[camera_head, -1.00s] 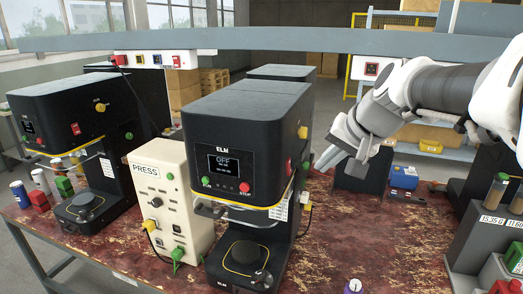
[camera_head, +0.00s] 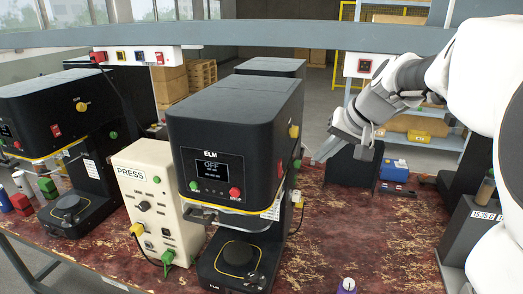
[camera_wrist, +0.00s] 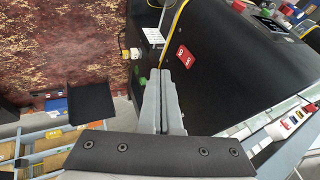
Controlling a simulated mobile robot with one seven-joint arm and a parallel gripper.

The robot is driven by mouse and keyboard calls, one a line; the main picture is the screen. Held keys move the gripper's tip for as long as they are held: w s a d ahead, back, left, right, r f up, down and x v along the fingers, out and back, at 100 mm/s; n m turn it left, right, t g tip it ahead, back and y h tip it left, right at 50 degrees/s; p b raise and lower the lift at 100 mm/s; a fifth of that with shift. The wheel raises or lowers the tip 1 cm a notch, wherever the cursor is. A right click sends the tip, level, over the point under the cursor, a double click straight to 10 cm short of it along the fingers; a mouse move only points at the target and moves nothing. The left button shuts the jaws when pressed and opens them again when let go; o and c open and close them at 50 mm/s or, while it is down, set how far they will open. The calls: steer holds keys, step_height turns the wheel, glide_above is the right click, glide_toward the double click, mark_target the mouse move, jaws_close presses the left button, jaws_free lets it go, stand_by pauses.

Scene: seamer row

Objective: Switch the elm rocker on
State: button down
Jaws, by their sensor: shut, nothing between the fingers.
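The black ELM machine (camera_head: 235,115) stands mid-table, its front screen (camera_head: 212,168) reading OFF. A red rocker (camera_head: 280,168) shows at the edge of its right side. In the wrist view the red rocker (camera_wrist: 185,56) with white marks sits on the black side wall, just right of my fingertips. My gripper (camera_head: 322,157) is shut and empty, to the right of the machine. Its fingers also show in the wrist view (camera_wrist: 163,75), apart from the rocker as far as I can tell.
A cream PRESS box (camera_head: 150,200) stands left of the machine, and another black machine (camera_head: 50,120) farther left. A blue box (camera_head: 394,170) and a dark upright panel (camera_head: 350,166) stand behind right. A grey rail (camera_head: 250,36) crosses above. The table's right middle is clear.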

mark_target(281, 168)
steer(key=w+a+f+p, duration=0.2)
steer(key=w+a+f, duration=0.3)
steer(key=a+f, duration=0.1)
steer(key=shift+w+f, duration=0.35)
steer(key=shift+f, duration=0.25)
steer(key=shift+a+f+b, duration=0.1)
steer(key=shift+a+b, duration=0.05)
steer(key=shift+b, duration=0.2)
